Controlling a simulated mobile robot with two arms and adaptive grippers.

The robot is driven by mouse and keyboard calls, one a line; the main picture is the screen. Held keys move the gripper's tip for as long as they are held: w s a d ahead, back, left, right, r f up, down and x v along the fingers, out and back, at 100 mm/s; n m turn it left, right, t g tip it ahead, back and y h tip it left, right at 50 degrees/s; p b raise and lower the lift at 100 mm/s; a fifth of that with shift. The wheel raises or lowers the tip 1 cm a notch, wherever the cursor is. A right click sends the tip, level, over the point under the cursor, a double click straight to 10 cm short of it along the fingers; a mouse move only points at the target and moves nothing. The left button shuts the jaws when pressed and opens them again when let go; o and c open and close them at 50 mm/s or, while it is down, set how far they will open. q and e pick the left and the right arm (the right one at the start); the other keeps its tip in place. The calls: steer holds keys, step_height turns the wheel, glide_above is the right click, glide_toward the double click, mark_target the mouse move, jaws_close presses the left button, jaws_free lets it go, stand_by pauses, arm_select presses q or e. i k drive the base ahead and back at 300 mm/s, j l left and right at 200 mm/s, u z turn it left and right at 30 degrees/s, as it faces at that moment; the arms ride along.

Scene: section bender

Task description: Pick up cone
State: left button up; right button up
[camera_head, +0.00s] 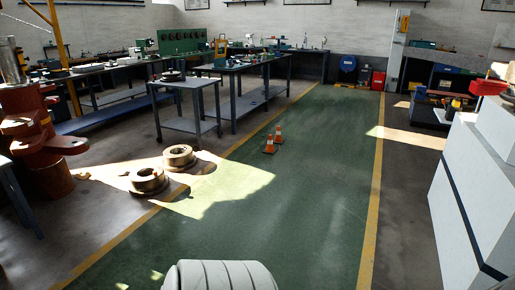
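Two small orange cones with white bands stand upright on the green floor lane in the head view, near the middle of the picture. The nearer cone (269,146) is slightly left of the farther cone (278,134). They stand close together, and both are small in the picture. Neither of my grippers is in view, so I cannot see whether they are open or shut.
The green lane (300,200) between yellow lines is clear around the cones. Two round metal rings (149,181) lie on the floor at left. A wheeled table (184,84) stands behind them. A large white cabinet (470,200) is at right, red machinery (40,150) at left.

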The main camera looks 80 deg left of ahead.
mark_target(269, 149)
steer(key=u, duration=2.4)
steer(key=i, duration=6.95)
